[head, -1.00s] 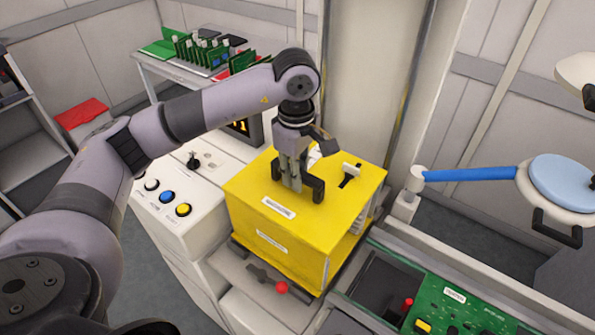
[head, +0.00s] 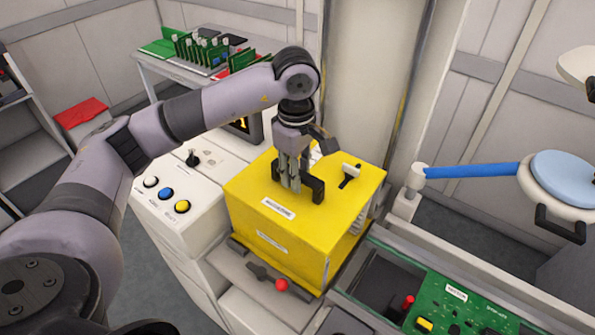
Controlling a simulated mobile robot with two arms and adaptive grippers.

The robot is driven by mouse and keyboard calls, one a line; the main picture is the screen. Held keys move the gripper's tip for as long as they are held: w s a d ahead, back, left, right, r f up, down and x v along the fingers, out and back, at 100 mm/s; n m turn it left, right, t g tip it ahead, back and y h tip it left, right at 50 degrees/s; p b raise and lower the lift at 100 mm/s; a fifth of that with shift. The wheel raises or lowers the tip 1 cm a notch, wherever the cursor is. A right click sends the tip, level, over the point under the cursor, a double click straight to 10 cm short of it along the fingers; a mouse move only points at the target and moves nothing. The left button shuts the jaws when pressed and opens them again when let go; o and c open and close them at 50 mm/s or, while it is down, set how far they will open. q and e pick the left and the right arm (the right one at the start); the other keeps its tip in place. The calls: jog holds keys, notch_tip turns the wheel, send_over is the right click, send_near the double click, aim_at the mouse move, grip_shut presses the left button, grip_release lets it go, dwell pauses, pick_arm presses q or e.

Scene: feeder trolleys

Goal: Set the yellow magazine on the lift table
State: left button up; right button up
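The yellow magazine (head: 262,222), a box with white labels on its front and top, stands upright on a grey platform (head: 241,259) with a red knob at its front. It looks like the lift table; the contact underneath is hidden. My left gripper (head: 291,186) points down over the magazine's top, its grey fingers at the black handle (head: 312,188) there. The fingers overlap the handle, so I cannot tell whether they grip it or stand open around it. My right gripper is not in view.
A control panel (head: 152,213) with coloured buttons stands left of the magazine. A grey pillar (head: 368,75) rises behind. On the right are a green circuit board (head: 458,308) and a blue arm (head: 470,171) with a round head. A bench (head: 160,68) with boards stands at the back.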

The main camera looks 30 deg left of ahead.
pick_arm(q)
jog(key=shift+o, duration=1.3)
jog(key=shift+f, duration=0.3)
notch_tip(320, 180, up, 12)
jog(key=shift+s+r, duration=0.15)
jog(key=shift+r, duration=0.05)
